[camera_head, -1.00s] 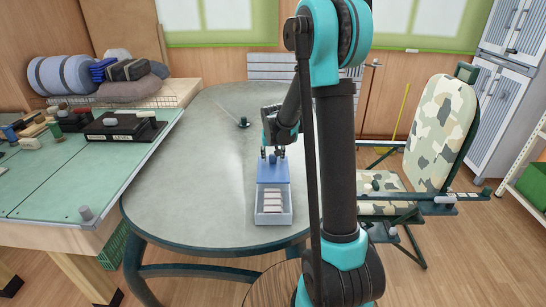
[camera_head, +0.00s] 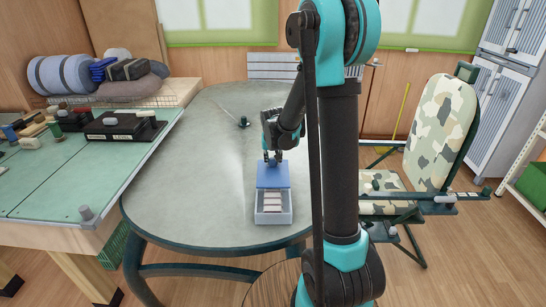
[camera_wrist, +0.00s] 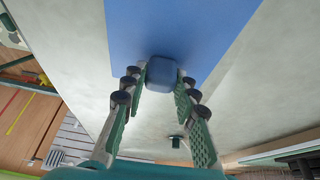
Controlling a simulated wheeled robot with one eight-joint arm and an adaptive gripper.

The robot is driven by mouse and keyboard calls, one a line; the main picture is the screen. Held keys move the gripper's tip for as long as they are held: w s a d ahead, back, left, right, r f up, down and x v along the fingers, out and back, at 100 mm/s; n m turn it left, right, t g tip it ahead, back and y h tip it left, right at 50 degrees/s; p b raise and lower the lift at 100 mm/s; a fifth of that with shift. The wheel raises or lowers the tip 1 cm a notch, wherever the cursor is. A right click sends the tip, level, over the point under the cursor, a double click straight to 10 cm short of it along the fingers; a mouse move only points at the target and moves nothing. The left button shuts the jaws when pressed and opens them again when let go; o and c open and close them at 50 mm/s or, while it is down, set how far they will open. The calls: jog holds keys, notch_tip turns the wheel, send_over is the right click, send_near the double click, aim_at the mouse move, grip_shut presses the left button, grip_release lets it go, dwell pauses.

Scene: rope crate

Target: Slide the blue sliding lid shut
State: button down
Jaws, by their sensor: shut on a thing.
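The blue sliding lid (camera_head: 272,177) covers the far part of a pale box (camera_head: 273,220) on the table. The near part of the box is open and shows several whitish blocks inside. In the wrist view the lid (camera_wrist: 185,25) is a flat blue panel with a rounded blue knob (camera_wrist: 161,73) at its edge. My gripper (camera_head: 273,160) is at the far end of the lid. In the wrist view its fingers (camera_wrist: 162,84) are shut on the knob, one on each side.
The grey table (camera_head: 190,180) is clear around the box, apart from a small dark object (camera_head: 243,122) farther back. A green-topped workbench (camera_head: 60,180) with tools stands at the left. A camouflage chair (camera_head: 440,125) stands at the right.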

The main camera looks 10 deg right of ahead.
aim_at(273, 184)
jog(key=s, duration=0.4)
jog(key=s+a, duration=0.1)
jog(key=s, duration=0.3)
jog(key=s+a, duration=0.1)
jog(key=s, duration=0.4)
jog(key=c, duration=1.2)
grip_release()
jog(key=shift+w, duration=0.1)
jog(key=shift+o, duration=0.2)
jog(key=v, duration=1.2)
jog(key=s+d+f+n, duration=0.1)
jog(key=s+d+f, duration=0.6)
jog(key=s+f, duration=0.3)
jog(key=s, duration=0.3)
jog(key=shift+n+y, duration=0.3)
jog(key=shift+n, duration=0.1)
